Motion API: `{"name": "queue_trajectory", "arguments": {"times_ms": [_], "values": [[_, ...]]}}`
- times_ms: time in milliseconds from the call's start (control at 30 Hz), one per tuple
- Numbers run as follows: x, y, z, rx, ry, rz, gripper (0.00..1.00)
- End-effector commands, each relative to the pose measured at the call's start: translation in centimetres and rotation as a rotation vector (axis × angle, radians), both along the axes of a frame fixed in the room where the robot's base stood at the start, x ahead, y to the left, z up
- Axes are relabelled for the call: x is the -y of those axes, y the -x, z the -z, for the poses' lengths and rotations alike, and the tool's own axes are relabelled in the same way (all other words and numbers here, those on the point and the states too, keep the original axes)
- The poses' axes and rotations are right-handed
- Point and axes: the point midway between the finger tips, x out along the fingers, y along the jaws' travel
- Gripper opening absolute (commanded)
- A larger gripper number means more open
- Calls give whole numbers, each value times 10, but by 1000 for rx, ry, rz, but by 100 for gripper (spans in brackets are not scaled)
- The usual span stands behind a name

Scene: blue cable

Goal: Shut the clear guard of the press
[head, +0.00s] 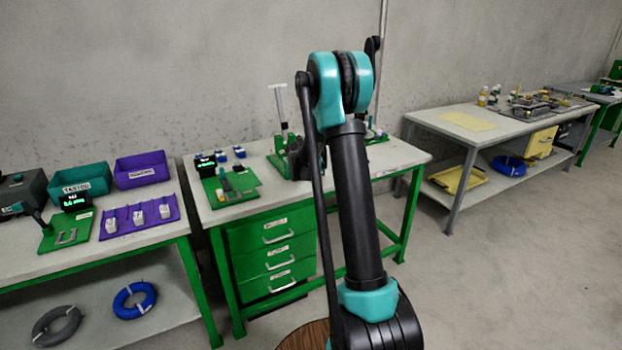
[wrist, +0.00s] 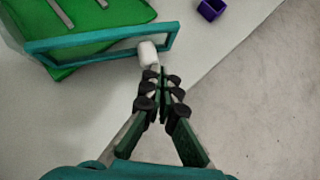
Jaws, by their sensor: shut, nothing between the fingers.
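In the wrist view, a green base (wrist: 85,55) lies at the upper left. A teal-edged frame, which looks like the clear guard (wrist: 90,40), spans its near side, with a white cylindrical knob (wrist: 147,52) near its right end. My gripper (wrist: 160,74) is shut and empty, its fingertips just below and right of the knob. I cannot tell whether they touch it. In the head view, a green-based device with a pale upright (head: 281,105), perhaps the press, stands on the middle bench.
The middle bench (head: 240,208) also carries a green board (head: 228,190) with small parts. A purple part (wrist: 211,9) shows in the wrist view, with bench edge and bare floor at right. The left bench holds bins (head: 140,170); another bench (head: 470,125) stands right.

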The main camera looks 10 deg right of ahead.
Motion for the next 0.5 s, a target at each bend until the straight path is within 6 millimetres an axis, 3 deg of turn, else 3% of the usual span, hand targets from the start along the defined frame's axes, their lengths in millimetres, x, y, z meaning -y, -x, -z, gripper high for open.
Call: {"name": "queue_trajectory", "arguments": {"times_ms": [200, 500], "values": [[17, -23, 0, 0, -1, 11, 0], [27, -49, 0, -1, -1, 10, 0]]}}
